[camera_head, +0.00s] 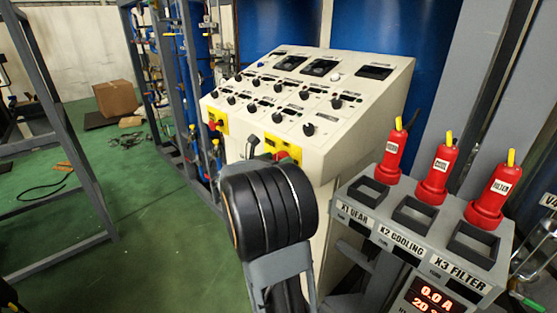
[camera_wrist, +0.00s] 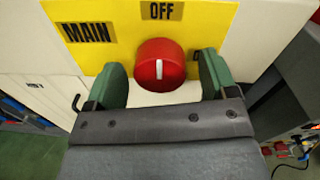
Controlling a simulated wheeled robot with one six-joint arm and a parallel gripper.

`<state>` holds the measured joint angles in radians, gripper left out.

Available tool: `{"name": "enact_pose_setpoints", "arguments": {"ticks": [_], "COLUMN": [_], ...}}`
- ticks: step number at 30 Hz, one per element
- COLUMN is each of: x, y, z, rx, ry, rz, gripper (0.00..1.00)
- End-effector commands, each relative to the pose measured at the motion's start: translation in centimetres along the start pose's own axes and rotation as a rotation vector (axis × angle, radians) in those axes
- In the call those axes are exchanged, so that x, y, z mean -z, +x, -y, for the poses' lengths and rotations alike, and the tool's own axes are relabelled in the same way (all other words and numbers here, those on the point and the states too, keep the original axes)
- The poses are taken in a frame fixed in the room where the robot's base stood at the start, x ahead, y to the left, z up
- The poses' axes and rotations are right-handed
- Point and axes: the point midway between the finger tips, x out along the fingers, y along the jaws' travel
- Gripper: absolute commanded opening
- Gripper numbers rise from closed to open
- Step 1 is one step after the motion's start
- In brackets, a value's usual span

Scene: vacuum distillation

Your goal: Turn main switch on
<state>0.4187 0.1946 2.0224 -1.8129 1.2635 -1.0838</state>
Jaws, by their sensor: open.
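The main switch is a round red knob (camera_wrist: 158,66) on a yellow plate (camera_wrist: 115,15) in the wrist view. The plate reads MAIN on the left and OFF at the top. The knob's white mark stands upright, in line with OFF. A third label on the right is mostly hidden behind a finger. My gripper (camera_wrist: 161,70) is open, with one green finger on each side of the knob and a visible gap to each. In the head view my dark wrist covers most of the gripper, and the yellow plate (camera_head: 272,145) shows just beyond it.
The sloped white console (camera_head: 350,125) carries several black knobs. A second yellow plate (camera_head: 218,121) with a red knob is on its left. At right, a grey rack (camera_head: 385,215) holds red plugs (camera_head: 437,177) beside sockets marked X1 GEAR, X2 COOLING and X3 FILTER. Green floor is open at left.

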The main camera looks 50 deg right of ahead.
Motion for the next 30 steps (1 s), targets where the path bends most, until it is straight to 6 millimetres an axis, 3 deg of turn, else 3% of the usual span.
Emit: {"name": "enact_pose_setpoints", "arguments": {"ticks": [13,28,30], "x": [-0.01,0.0,0.02], "y": [0.7,0.67,0.9], "z": [-0.01,0.0,0.01], "rx": [-0.001,-0.001,0.0], "ry": [0.001,0.001,0.001], "rz": [0.0,0.0,0.0], "gripper": [0.79,0.31,0.29]}}
